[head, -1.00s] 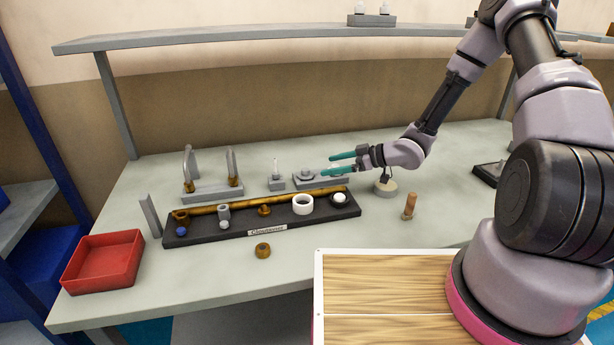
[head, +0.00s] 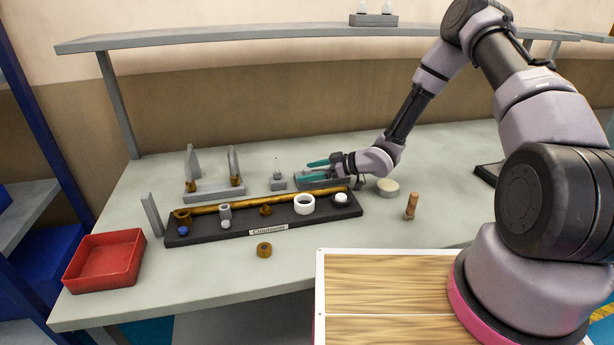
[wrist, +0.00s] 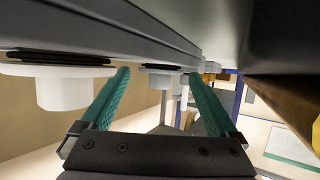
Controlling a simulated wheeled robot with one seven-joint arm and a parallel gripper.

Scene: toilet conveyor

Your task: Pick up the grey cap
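My gripper (head: 313,170) is in the head view, low over the back of the table and pointing left, with its two green fingers apart. It is at the grey stand (head: 325,187), whose top it partly hides. I cannot make out a grey cap clearly there in the head view. The wrist view looks upside down. In it, a small pale grey round part (wrist: 160,80) shows between the open fingers, farther ahead, with a dark ring at its base. A larger pale round part (wrist: 72,92) sits just outside the left finger. Nothing is gripped.
A black tray (head: 245,238) with several small parts and a brass tube lies in front. A small grey stand with a thin peg (head: 278,183) is left of my fingers. A red bin (head: 105,260) is at left.

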